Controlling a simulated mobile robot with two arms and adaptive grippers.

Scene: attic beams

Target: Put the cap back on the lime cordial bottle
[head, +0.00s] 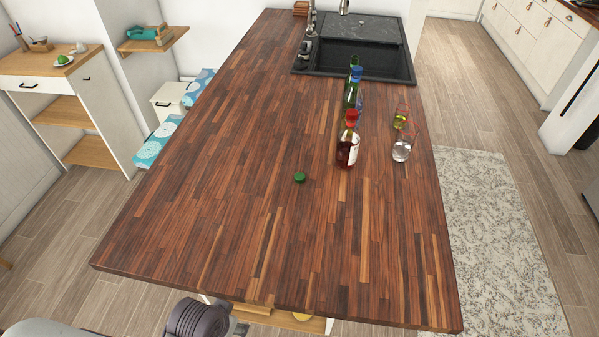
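A small round green cap (300,177) lies on the wooden counter (230,200), left of and nearer than the bottles. A red-capped bottle (347,150) with reddish-amber contents and a pale label stands upright. Behind it is a green bottle (350,98) with a blue top. A green neck or top (354,61) shows behind that, its body mostly hidden. I cannot read labels or tell which bottle is the lime cordial. A dark part of my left arm shows at the bottom edge; neither gripper's fingers are in view.
Two glasses stand right of the bottles: one with yellowish-green tint (400,118), one clear (401,151). A black sink (362,60) lies beyond them. The counter's left and front areas are clear. A patterned rug (490,240) lies on the floor at right.

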